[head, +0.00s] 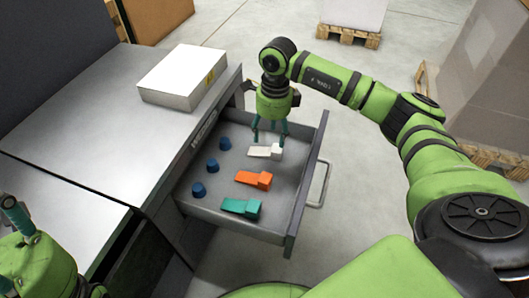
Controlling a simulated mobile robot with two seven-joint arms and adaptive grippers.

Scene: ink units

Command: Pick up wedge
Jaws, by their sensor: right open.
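Three wedge-shaped pieces lie in the open drawer: a white wedge (264,152), an orange wedge (253,180) and a teal wedge (241,207). My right gripper (269,140) points down over the white wedge, its teal fingers spread on either side of it. The fingers partly cover the view of this wedge, and I cannot tell whether they touch it. My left gripper (14,214) shows only in part at the lower left edge, away from the drawer, and its jaws are not clear.
Several blue round pieces (212,165) stand along the left side of the drawer (297,205). A white box (184,77) lies on the grey cabinet top (95,130). Pallets with loads (349,34) stand behind on the floor.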

